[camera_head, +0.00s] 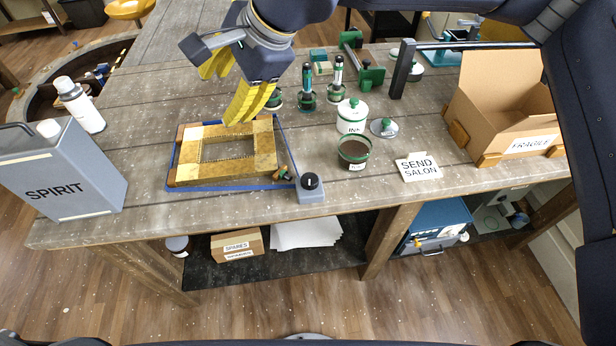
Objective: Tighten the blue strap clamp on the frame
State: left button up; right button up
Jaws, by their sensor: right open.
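A gold picture frame (188,172) with an open centre lies flat on the workbench. A blue strap (292,150) runs around its outside, close along the left and front. At the right it stands off from the frame and runs to a grey clamp block with a black knob (310,182) at the front right corner. My right gripper (226,95) is open, with yellow fingers pointing down over the frame's back edge. It hides part of the back side, and whether it touches the frame I cannot tell. My left gripper is not in view.
A grey SPIRIT can (75,175) and white spray can (82,108) stand left. Right of the clamp are a dark open pot (354,153), an INK jar (351,117), a SEND SALON card (418,168) and a cardboard box (500,100). Green-based tools (307,90) stand behind. Bare bench lies before the card.

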jog(key=w+d+f+m+h, duration=0.3)
jog(key=d+f+h, duration=0.1)
jog(key=d, duration=0.4)
jog(key=m+g+h, duration=0.2)
jog(key=g+h, duration=0.1)
send_near(308, 179)
notch_tip(308, 179, down, 10)
jog(key=shift+s+r, duration=0.1)
jog(key=shift+s, duration=0.05)
grip_shut()
dwell(0.4)
